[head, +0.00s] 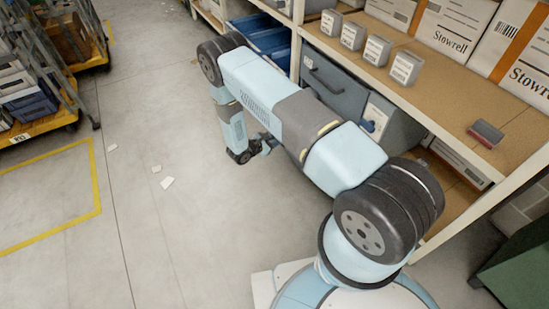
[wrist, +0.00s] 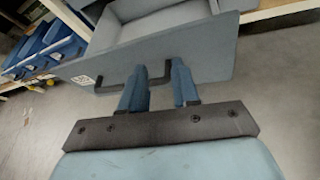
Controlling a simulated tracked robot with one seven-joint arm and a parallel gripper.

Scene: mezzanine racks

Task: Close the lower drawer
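In the wrist view a grey-blue drawer stands pulled out, its inside visible above its front panel (wrist: 205,62). A black bar handle (wrist: 112,84) crosses the panel, with a small white label at its left. My gripper (wrist: 160,72) is open, with two blue fingers apart and nothing seen held between them. Its fingertips are close to the panel at the handle's right part; I cannot tell whether they touch. In the head view my gripper (head: 246,156) hangs low in front of the rack, and my arm hides most of the lower drawer. A drawer front (head: 335,85) with a dark handle shows above it.
The rack shelf (head: 440,85) holds several small grey boxes (head: 376,50) and large cartons (head: 455,25). Blue bins (head: 268,42) sit left of the drawers. A loaded cart (head: 40,110) stands far left. The floor (head: 150,225) between is mostly clear, with a few paper scraps.

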